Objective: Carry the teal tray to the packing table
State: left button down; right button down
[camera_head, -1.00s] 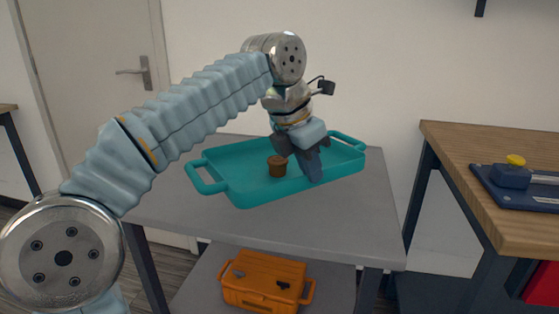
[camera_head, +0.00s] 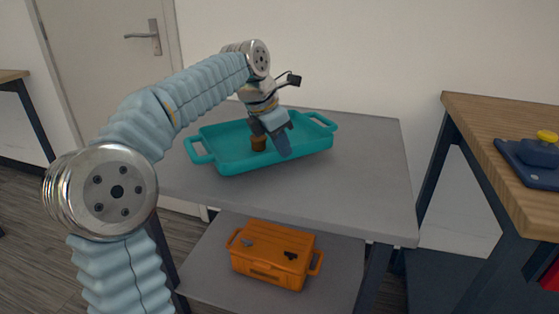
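The teal tray (camera_head: 247,164) is on or just over the top of the grey table, towards its back left; I cannot tell whether its underside touches. It has a loop handle at each short end. A small brown cup-like thing (camera_head: 258,143) stands in it. My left gripper (camera_head: 274,146) points down over the tray, right beside the brown thing. One finger overlaps the near long rim. The fingers partly hide each other, so I cannot tell whether they are closed on the rim. My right gripper is out of view.
The grey table (camera_head: 345,190) has clear top on its right and front. An orange crate (camera_head: 270,266) sits on its lower shelf. A wooden-topped table (camera_head: 510,118) at right holds a blue item with a yellow knob (camera_head: 541,147). A door is behind on the left.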

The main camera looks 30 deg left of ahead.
aim_at(279, 159)
pick_arm(q)
jog(key=shift+w+a+f, duration=0.1)
jog(key=shift+a+f, duration=0.1)
jog(key=shift+a+f+b, duration=0.15)
jog(key=shift+f+b, duration=0.05)
jog(key=shift+f, duration=0.7)
jog(key=shift+a+f+b, duration=0.1)
jog(key=shift+f+b, duration=0.1)
jog(key=shift+f, duration=0.7)
jog(key=shift+f, duration=0.1)
jog(key=c, duration=1.3)
grip_release()
jog(key=shift+c, duration=0.2)
jog(key=p+v, duration=0.2)
jog(key=v, duration=1)
